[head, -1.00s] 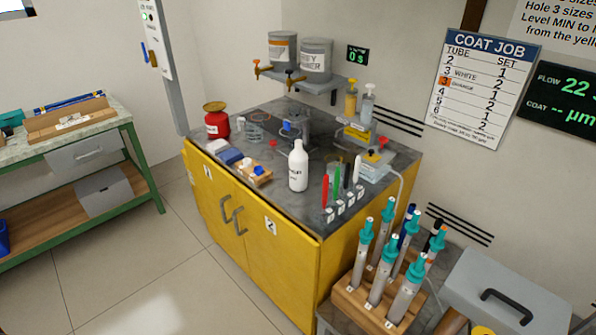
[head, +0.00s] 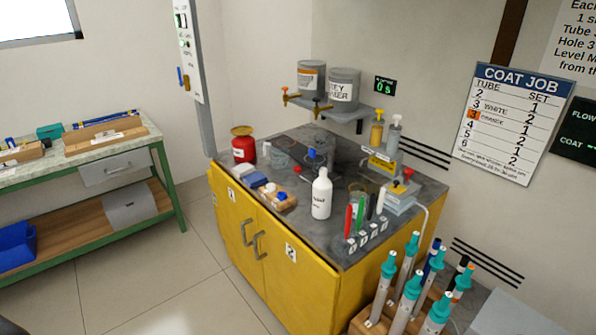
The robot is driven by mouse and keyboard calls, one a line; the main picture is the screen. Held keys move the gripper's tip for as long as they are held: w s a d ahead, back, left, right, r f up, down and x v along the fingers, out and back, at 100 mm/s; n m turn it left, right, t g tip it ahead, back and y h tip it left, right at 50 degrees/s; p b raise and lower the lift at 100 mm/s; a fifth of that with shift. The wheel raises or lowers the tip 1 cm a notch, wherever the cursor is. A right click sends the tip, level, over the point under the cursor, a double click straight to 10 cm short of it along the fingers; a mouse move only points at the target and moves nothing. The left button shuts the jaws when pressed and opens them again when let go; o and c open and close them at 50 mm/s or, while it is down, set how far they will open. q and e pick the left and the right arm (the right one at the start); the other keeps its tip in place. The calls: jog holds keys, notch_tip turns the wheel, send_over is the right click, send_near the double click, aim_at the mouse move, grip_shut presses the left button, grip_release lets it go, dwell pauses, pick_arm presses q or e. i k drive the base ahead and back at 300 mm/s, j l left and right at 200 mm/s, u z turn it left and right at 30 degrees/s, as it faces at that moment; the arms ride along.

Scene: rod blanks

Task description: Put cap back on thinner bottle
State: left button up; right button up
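A white bottle (head: 321,198) with a dark printed label stands upright on the dark top of the yellow cabinet (head: 290,262), near its front edge. Its narrow neck is white, and I cannot tell whether a cap is on it. A small red piece (head: 297,169) lies on the cabinet top behind and left of the bottle; it is too small to tell if it is a cap. A wooden block (head: 278,201) with a blue and a white piece on it sits left of the bottle. Neither of my grippers is in view.
Colored sticks in numbered holders (head: 367,236) stand right of the bottle. A red can (head: 243,147) is at the back left, and a shelf (head: 355,111) with two tanks hangs above. Teal-topped tubes (head: 409,283) stand at the front right. Floor is clear at the left.

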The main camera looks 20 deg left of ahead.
aim_at(322, 190)
jog(key=j+z, duration=0.1)
jog(key=z, duration=0.45)
jog(key=j+z, duration=0.7)
jog(key=j, duration=0.15)
jog(key=j+z, duration=0.15)
jog(key=j, duration=0.3)
jog(key=k+j+z, duration=0.15)
jog(key=j, duration=0.3)
jog(key=k+j, duration=0.1)
jog(key=j, duration=0.65)
jog(key=k+j, duration=0.15)
jog(key=j, duration=0.2)
jog(key=k+j, duration=0.1)
jog(key=j, duration=0.3)
jog(key=z, duration=0.05)
